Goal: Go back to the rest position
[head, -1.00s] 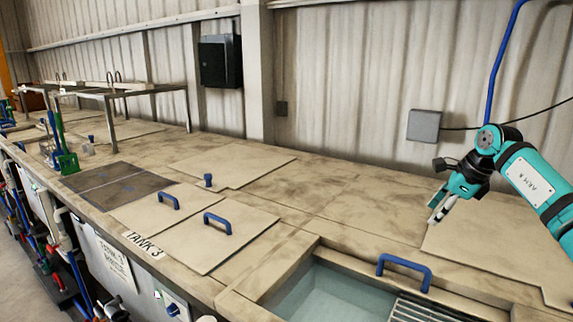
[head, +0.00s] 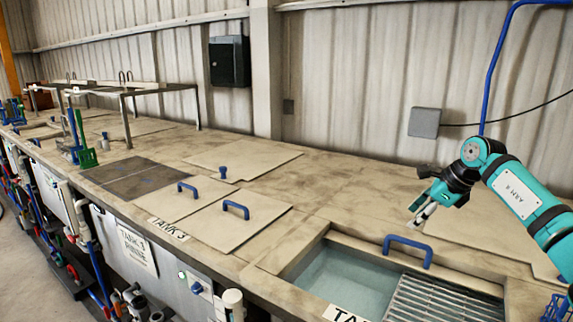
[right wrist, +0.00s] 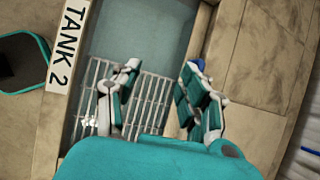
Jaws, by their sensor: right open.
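My right gripper (head: 422,214) is raised above the bench behind the open tank, and its arm comes in from the right. In the right wrist view the gripper (right wrist: 160,105) has its two fingers spread apart with nothing between them. Below it in that view are the metal grating (right wrist: 150,95) and the water of the open tank (right wrist: 140,30), beside a label reading TANK 2 (right wrist: 67,45). My left gripper is in neither view.
The open tank (head: 345,275) has a blue handle (head: 408,250) at its back rim and a grating (head: 445,300). Lids with blue handles (head: 235,209) cover the neighbouring tank marked TANK 3 (head: 168,229). A grey wall box (head: 425,122) is behind my right arm.

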